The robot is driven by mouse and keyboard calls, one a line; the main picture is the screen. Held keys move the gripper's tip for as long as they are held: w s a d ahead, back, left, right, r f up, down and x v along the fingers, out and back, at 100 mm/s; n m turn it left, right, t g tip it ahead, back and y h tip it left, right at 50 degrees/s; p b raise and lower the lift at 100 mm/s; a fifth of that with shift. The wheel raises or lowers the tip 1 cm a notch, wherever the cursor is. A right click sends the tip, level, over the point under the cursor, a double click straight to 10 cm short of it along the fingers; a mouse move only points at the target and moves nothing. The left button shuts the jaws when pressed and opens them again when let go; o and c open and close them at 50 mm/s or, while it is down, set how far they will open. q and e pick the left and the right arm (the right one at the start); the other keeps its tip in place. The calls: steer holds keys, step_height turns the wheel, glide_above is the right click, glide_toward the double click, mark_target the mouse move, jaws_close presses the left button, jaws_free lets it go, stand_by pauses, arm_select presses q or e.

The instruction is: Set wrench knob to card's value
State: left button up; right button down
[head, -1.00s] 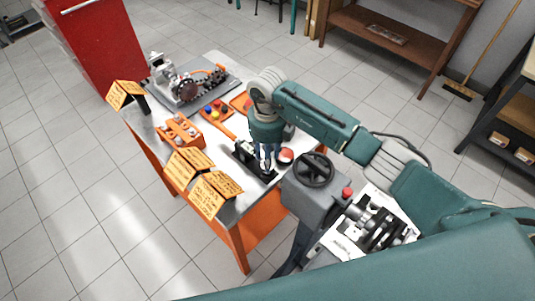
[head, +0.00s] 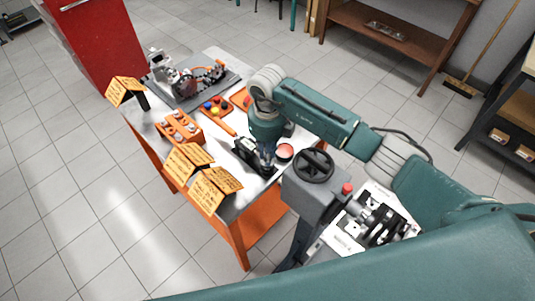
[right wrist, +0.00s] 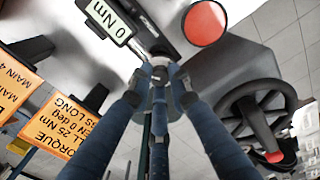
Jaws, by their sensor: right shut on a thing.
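The torque wrench (head: 247,156), a black tool, lies on the metal table's near right part. Its pale display (right wrist: 108,20) shows "0 Nm" in the right wrist view; anything before the 0 is cut off by the picture edge. My right gripper (head: 266,163) points down at the wrench's near end. In the right wrist view its blue fingers (right wrist: 160,77) are closed around a small dark knob, mostly hidden by them. An orange torque card (right wrist: 62,122) there reads "25 Nm", with other lines cut off. The cards also show in the head view (head: 222,180). My left gripper is not in view.
A round red-topped thing (head: 285,151) stands close beside the gripper. A grey stand with a black handwheel (head: 314,166) is to the right. An orange tray (head: 180,128), a tray of coloured pieces (head: 215,105) and an engine assembly (head: 190,80) stand farther back.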

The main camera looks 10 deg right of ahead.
steer(key=n+b, duration=0.4)
steer(key=b, duration=0.1)
steer(key=shift+w+f, duration=0.1)
steer(key=shift+f, duration=0.1)
steer(key=n+b, duration=0.2)
steer(key=shift+r+b, duration=0.1)
steer(key=shift+b, duration=0.25)
steer(key=shift+r+n+b, duration=0.1)
steer(key=shift+n+b, duration=0.2)
steer(key=shift+n, duration=0.3)
steer(key=c, duration=1.6)
jaws_free()
steer(key=shift+r, duration=0.1)
